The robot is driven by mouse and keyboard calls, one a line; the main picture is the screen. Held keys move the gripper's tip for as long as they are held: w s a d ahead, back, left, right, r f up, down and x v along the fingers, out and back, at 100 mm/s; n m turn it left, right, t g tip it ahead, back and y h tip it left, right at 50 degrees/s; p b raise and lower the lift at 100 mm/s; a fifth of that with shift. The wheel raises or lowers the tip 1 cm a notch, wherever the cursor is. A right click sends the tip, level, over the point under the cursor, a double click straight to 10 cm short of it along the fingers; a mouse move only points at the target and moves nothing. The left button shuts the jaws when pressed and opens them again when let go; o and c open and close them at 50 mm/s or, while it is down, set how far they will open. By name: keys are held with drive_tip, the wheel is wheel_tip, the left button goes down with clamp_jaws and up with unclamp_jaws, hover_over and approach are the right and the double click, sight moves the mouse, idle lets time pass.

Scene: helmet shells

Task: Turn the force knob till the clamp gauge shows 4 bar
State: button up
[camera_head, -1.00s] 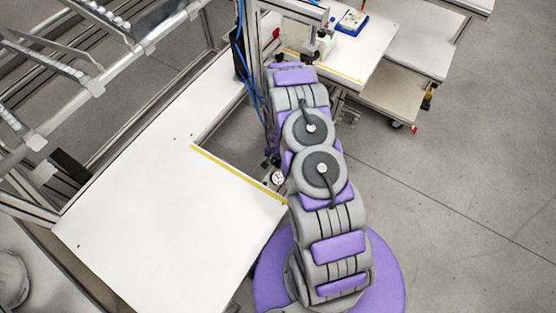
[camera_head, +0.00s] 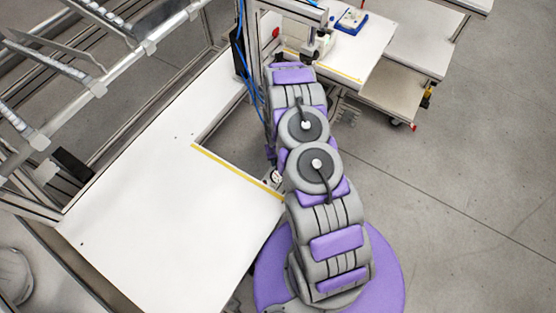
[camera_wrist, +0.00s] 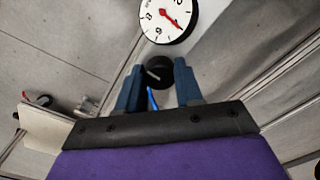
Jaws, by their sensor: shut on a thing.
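The clamp gauge (camera_wrist: 168,18) is a white round dial with black numerals and a red needle, cut off by the top edge of the wrist view. Its needle slants to the lower right; I cannot read an exact value. It also shows as a small white disc beside my arm in the head view (camera_head: 277,176). The black force knob (camera_wrist: 158,70) is just below the gauge in the wrist view. My gripper (camera_wrist: 158,80) has its blue fingers on both sides of the knob and is shut on it. In the head view my arm hides the gripper and knob.
A white table (camera_head: 170,220) with a yellow edge strip lies left of my arm. A metal frame with blue hoses (camera_head: 247,75) stands beyond it. Another white bench (camera_head: 365,50) with a blue-and-white item is at the back. Floor on the right is clear.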

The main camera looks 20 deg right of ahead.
drive_tip(key=shift+w, duration=0.25)
drive_tip(key=o, duration=0.7)
drive_tip(key=shift+c, duration=0.2)
drive_tip(key=o, duration=0.4)
drive_tip(key=shift+s, duration=0.1)
drive_tip(key=shift+r, duration=0.1)
wheel_tip(320, 180, up, 17)
drive_tip(key=p, duration=0.3)
drive_tip(key=shift+p, duration=0.4)
drive_tip(key=shift+r, duration=0.1)
